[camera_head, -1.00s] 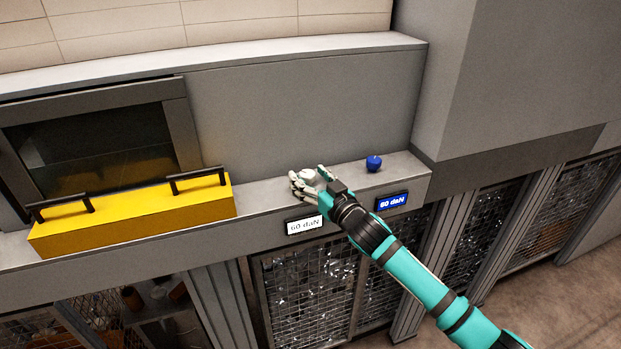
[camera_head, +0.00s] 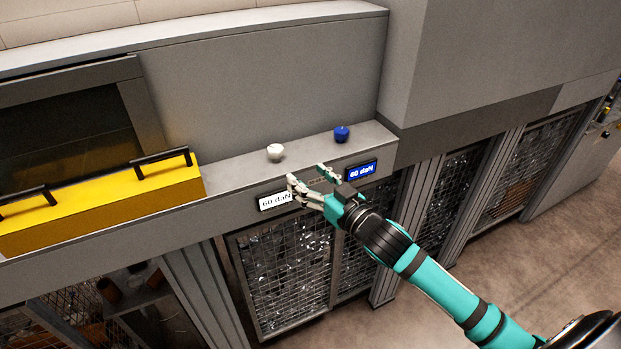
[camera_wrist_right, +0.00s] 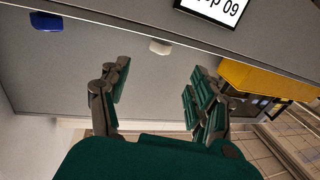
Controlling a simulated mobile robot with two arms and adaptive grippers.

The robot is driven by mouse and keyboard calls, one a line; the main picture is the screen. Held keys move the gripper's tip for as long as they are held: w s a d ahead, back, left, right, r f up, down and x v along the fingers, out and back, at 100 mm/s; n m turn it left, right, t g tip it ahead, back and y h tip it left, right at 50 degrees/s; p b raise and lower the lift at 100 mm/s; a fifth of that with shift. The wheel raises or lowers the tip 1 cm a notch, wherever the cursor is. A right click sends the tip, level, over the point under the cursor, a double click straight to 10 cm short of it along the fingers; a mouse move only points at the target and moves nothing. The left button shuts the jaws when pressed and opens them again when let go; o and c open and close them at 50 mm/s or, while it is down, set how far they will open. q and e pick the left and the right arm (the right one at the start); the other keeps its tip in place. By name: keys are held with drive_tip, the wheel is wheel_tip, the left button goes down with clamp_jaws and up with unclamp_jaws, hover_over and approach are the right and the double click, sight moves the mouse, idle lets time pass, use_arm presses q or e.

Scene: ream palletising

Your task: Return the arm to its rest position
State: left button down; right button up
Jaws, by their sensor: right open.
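My right gripper (camera_head: 308,181) is open and empty in front of the grey ledge (camera_head: 232,177), with the teal arm reaching in from the lower right. In the right wrist view its fingers (camera_wrist_right: 157,95) are spread apart with nothing between them. A white knob (camera_head: 275,152) stands on the ledge, apart from the fingers; it also shows in the right wrist view (camera_wrist_right: 160,47). A blue knob (camera_head: 341,134) stands to its right, and in the right wrist view (camera_wrist_right: 46,21) it is at the upper left. My left gripper is not in view.
A yellow box-shaped part (camera_head: 105,207) with black handles sits at the left of the ledge. A white display (camera_head: 274,200), partly covered by my fingers, and a blue display (camera_head: 362,171) are on the ledge front. Mesh panels (camera_head: 285,275) are below. Floor (camera_head: 540,270) shows at right.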

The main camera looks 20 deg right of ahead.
drive_tip(key=shift+f, duration=0.1)
idle(0.3)
drive_tip(key=s+d+f+m+g+h+b, duration=0.1)
drive_tip(key=d+f+g+h, duration=0.15)
drive_tip(key=f, duration=0.85)
drive_tip(key=d+f+g+h, duration=0.1)
drive_tip(key=d+f, duration=0.2)
drive_tip(key=f, duration=0.9)
drive_tip(key=s+d+f+g, duration=0.15)
drive_tip(key=s+f, duration=0.25)
drive_tip(key=f, duration=0.5)
drive_tip(key=s+f+g, duration=0.2)
drive_tip(key=s+f, duration=0.2)
drive_tip(key=f, duration=0.4)
drive_tip(key=s+a+f+g+h+b, duration=0.15)
drive_tip(key=s+f+g, duration=0.35)
drive_tip(key=s+f, duration=1.3)
drive_tip(key=s+a+f+g, duration=0.2)
drive_tip(key=s+f, duration=0.1)
drive_tip(key=s, duration=0.7)
drive_tip(key=s+a+f+g, duration=0.2)
drive_tip(key=s+a+f, duration=0.1)
drive_tip(key=s, duration=0.8)
drive_tip(key=shift+s+a+f+n+y+b, duration=0.15)
drive_tip(key=shift+s+f+n+y+b, duration=0.2)
drive_tip(key=shift+f, duration=0.45)
